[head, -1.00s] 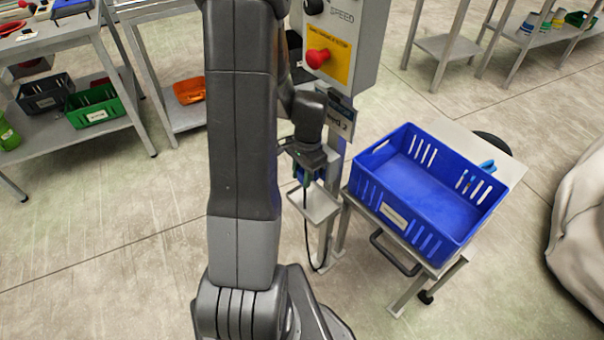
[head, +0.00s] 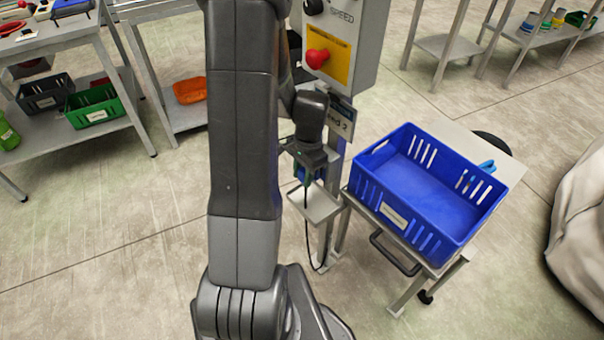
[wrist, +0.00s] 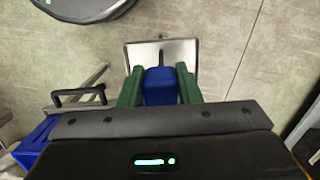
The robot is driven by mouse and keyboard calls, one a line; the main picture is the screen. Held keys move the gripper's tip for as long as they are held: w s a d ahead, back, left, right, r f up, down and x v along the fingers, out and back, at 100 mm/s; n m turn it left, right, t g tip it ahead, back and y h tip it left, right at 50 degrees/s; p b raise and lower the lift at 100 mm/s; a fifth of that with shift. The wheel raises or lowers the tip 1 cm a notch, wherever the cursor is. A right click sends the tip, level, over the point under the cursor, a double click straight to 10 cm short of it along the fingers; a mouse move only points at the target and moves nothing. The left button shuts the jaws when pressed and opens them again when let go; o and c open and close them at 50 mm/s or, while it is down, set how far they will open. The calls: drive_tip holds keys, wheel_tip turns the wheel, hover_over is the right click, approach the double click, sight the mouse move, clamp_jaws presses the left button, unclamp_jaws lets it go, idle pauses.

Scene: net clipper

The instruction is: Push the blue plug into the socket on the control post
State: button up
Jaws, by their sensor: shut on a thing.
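My gripper (wrist: 160,90) is shut on the blue plug (wrist: 160,84), with a green finger on each side of it in the wrist view. In the head view the blue plug (head: 304,174) shows small below my wrist, in front of the control post (head: 333,155), above a small metal tray (head: 318,208). A dark cable (head: 307,236) hangs from the plug past the tray toward the floor. The control post carries a grey box with a red button (head: 316,59) on a yellow plate. The socket is hidden behind my arm and gripper, so I cannot tell how close the plug is to it.
A blue crate (head: 396,214) stands on a metal cart (head: 458,262) right of the post. Shelving with a green bin (head: 93,113) and an orange bin (head: 189,91) stands at the left. A pale covered bulk is at the far right. The front left floor is clear.

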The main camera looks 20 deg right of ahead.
drive_tip(key=shift+w+d, duration=0.1)
drive_tip(key=shift+d, duration=0.3)
drive_tip(key=o, duration=1.1)
drive_tip(key=shift+r, duration=0.1)
